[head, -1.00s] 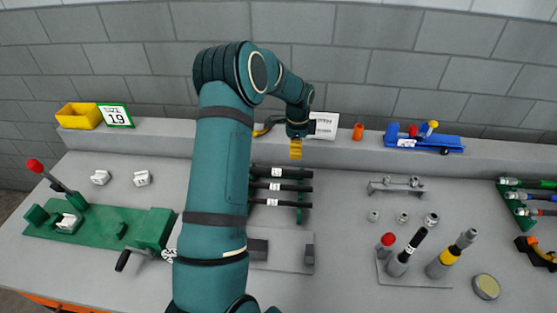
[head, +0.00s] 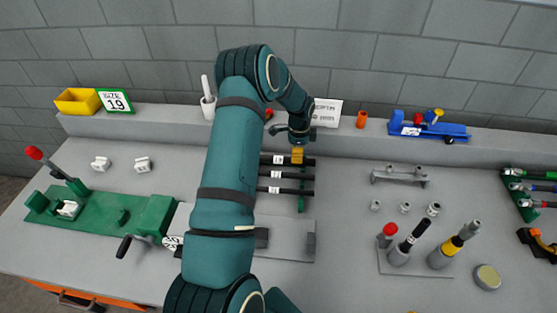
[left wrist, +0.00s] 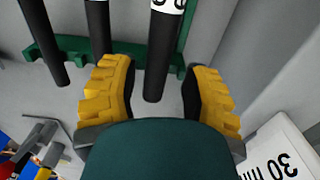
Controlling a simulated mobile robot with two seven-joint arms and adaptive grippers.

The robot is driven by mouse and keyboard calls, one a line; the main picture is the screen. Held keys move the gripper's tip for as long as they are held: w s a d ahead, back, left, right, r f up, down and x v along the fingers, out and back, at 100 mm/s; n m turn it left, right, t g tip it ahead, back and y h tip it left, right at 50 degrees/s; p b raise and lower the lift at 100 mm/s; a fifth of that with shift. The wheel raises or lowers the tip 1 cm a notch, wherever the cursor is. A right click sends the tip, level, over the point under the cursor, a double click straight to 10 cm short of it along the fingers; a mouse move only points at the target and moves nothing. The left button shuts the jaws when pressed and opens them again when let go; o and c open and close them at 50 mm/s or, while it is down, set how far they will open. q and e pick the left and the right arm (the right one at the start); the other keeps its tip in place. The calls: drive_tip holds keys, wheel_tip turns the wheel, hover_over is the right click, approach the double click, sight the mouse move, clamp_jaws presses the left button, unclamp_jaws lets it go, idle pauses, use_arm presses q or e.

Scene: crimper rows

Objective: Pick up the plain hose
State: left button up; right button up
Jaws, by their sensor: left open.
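Three black hoses with white labels lie side by side on a green rack (head: 301,203): the rear hose (head: 267,160), the middle hose (head: 290,175) and the front hose (head: 290,190). The label text is too small to tell which is the plain one. My left gripper (head: 297,155), with yellow fingers, is at the right end of the rear hose. In the left wrist view, the open left gripper (left wrist: 158,70) has one finger on each side of that hose's end (left wrist: 160,55), with gaps on both sides. My right gripper is not seen.
A ledge with a white sign (head: 327,112) runs close behind the hoses. A grey plate (head: 290,238) lies in front. A green crimper (head: 110,215) stands left; a small grey stand (head: 400,177) and a tool block (head: 415,262) are right.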

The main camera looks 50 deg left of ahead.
use_arm(q)
wheel_tip(320, 180, down, 4)
drive_tip(key=shift+d+f, duration=0.1)
clamp_jaws()
